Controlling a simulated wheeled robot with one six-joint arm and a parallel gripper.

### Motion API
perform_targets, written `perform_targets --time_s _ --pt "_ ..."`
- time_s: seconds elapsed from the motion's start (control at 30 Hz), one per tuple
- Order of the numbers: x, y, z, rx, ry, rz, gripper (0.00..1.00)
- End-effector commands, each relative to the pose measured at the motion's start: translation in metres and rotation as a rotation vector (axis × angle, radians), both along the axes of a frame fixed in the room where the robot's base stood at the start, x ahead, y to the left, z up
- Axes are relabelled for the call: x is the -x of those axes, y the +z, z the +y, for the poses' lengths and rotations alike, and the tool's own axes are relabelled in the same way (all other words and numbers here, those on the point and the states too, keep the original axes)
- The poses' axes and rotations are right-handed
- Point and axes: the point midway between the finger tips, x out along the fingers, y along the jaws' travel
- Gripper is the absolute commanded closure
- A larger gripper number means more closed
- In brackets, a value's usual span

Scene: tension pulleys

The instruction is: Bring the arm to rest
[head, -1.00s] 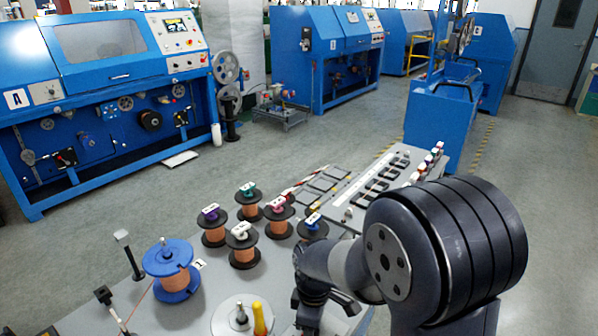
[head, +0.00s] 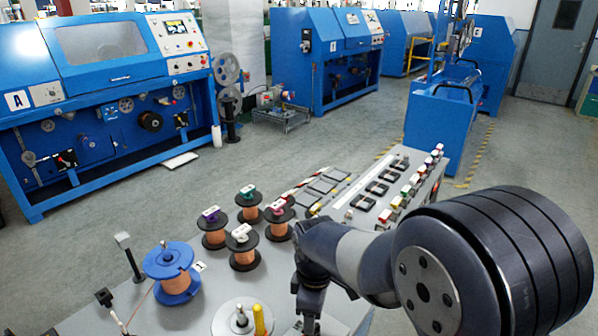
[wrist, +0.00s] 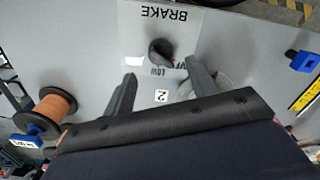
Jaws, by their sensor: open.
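Beyond the fingertips a dark round knob (wrist: 161,52) sits on a pale plate (wrist: 186,18) marked BRAKE, with LOW printed beside the knob. A small tag with a 2 (wrist: 161,96) lies between the fingers. In the head view my gripper (head: 308,312) points down over the front of the grey bench (head: 85,322), partly cut off by the lower edge. My arm fills the lower right and hides part of the bench.
Several copper spools (head: 243,247) stand close to the left of my arm, along with a blue-flanged spool (head: 175,272) and a yellow handle (head: 259,320). Behind are black frames (head: 378,187) and a row of coloured blocks (head: 413,188). Blue machines (head: 110,80) stand beyond open floor.

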Motion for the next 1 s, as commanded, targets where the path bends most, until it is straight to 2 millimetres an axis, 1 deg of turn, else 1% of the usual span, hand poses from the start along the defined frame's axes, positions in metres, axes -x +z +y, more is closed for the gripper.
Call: perform_targets --time_s 0.03,0.23,0.3,0.77,1.0 --pt "-0.001 0.013 0.0 -0.002 0.0 -0.006 0.45" --pt "-0.001 0.053 0.0 -0.002 0.0 -0.006 0.45" --pt "0.001 0.032 0.0 0.002 0.0 0.007 0.45" --pt "0.001 -0.061 0.0 0.002 -0.001 0.007 0.45" --pt "0.0 -0.06 0.0 0.0 -0.191 0.0 0.45"
